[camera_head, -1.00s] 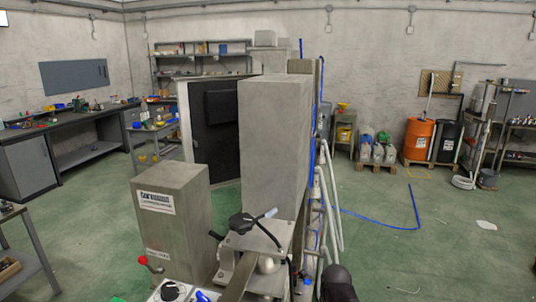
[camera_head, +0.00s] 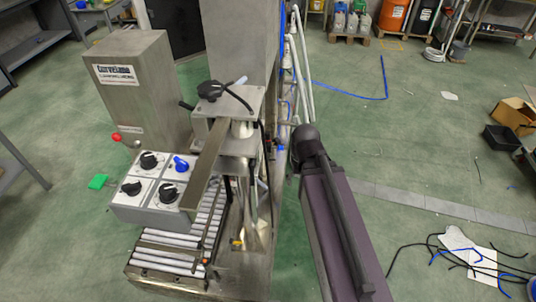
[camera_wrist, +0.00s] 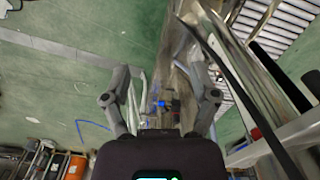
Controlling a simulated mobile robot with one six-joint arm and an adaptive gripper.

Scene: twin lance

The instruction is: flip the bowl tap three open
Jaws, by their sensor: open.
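I cannot pick out bowl tap three for certain in any view. A small blue part (camera_head: 281,148) sits low on the right side of the grey machine (camera_head: 236,45), close to the dark end of my arm. Small blue parts (camera_wrist: 160,103) also show between my fingers in the wrist view, beyond them and too small to identify. My gripper (camera_wrist: 158,72) is open, its two fingers spread with nothing between them. In the head view my arm runs up along the machine's right side, and the fingers are hidden there.
A control box (camera_head: 154,190) with black knobs and a blue knob stands at the machine's front, above a roller conveyor (camera_head: 170,250). White pipes (camera_head: 296,70) rise along the machine's right side. Loose cables (camera_head: 455,258) lie on the floor at right.

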